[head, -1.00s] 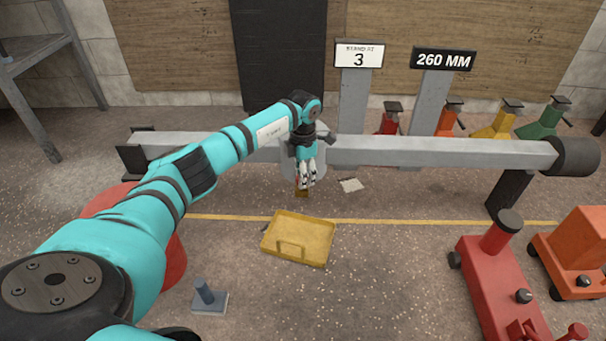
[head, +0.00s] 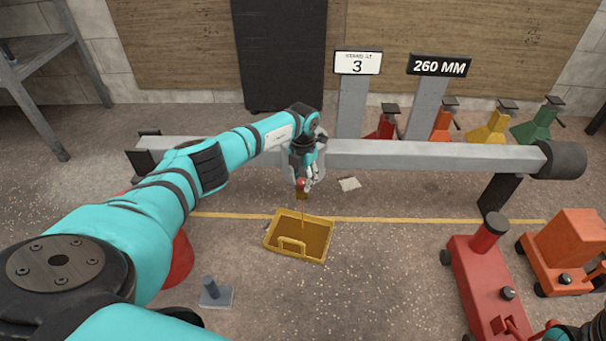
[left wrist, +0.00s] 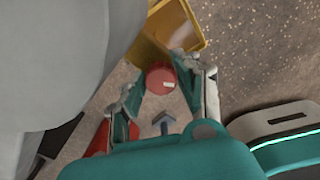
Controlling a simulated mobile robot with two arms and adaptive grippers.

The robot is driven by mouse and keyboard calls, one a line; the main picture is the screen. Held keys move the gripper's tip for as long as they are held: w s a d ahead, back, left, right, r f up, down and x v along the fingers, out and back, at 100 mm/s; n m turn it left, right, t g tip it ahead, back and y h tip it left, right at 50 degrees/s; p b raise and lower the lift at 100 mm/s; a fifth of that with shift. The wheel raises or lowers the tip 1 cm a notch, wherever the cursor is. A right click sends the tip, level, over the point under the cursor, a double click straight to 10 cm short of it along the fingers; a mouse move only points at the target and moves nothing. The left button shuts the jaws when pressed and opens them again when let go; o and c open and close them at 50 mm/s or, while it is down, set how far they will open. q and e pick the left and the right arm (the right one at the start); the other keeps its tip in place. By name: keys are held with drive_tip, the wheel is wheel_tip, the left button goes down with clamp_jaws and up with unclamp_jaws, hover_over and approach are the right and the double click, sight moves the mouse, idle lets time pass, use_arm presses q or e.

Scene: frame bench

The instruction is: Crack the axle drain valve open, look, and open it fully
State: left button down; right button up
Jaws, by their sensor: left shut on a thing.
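The drain valve hangs under the axle beam (head: 430,154), with a red knob (head: 301,184) and a brass-coloured body (head: 302,195). My left gripper (head: 303,177) is shut on the red knob from above. In the left wrist view the knob (left wrist: 160,78) sits between the two fingers (left wrist: 160,86). A thin orange-brown stream (head: 303,215) falls from the valve into the yellow tray (head: 316,258) below. The tray's floor looks brown. The tray also shows in the left wrist view (left wrist: 190,22). The valve's upper part is hidden by my gripper. My right gripper is out of view.
A red jack (head: 485,280) and an orange jack (head: 565,250) stand at the right. A small grey stand (head: 213,293) is near the front left. Signs read "3" (head: 358,63) and "260 MM" (head: 440,66). Floor around the tray is mostly clear.

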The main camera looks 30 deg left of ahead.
sight(303, 180)
use_arm(q)
drive_tip(key=shift+n, duration=0.3)
drive_tip(key=c, duration=1.2)
unclamp_jaws()
wheel_tip(303, 180, up, 12)
idle(0.5)
